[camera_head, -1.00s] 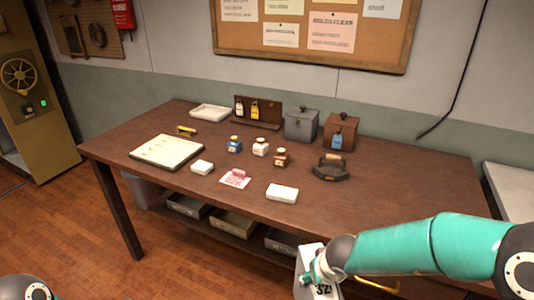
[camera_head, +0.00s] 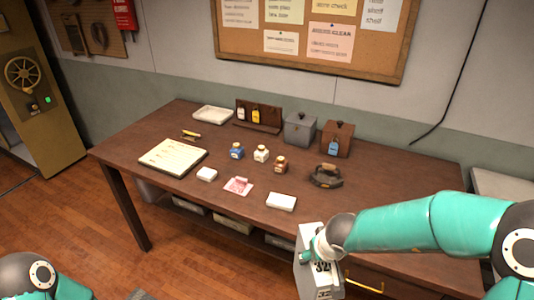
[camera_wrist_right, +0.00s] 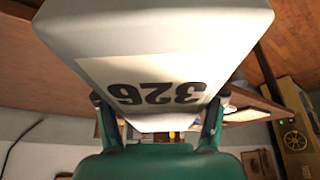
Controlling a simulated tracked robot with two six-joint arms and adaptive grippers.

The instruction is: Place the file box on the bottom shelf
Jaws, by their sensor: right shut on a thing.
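The file box (camera_head: 325,284) is light grey-white with a "32…" label in the head view. The right wrist view shows its full number, 326, upside down on the box (camera_wrist_right: 155,35). My right gripper (camera_wrist_right: 160,105) is shut on the box, with a finger at each side. In the head view, my right gripper (camera_head: 314,248) holds it in front of the table's near edge, with the box hanging below. The bottom shelf (camera_head: 257,240) runs under the table, mostly hidden by the tabletop. My left gripper is out of view; only part of the left arm shows.
Several boxes, including one olive-grey box (camera_head: 232,225), stand on the shelf. The brown table (camera_head: 330,220) carries small bottles, a notepad (camera_head: 172,157), a white block (camera_head: 281,202) and two lidded boxes. A yellow drawer handle (camera_head: 363,287) lies right of the file box. Wooden floor is clear at left.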

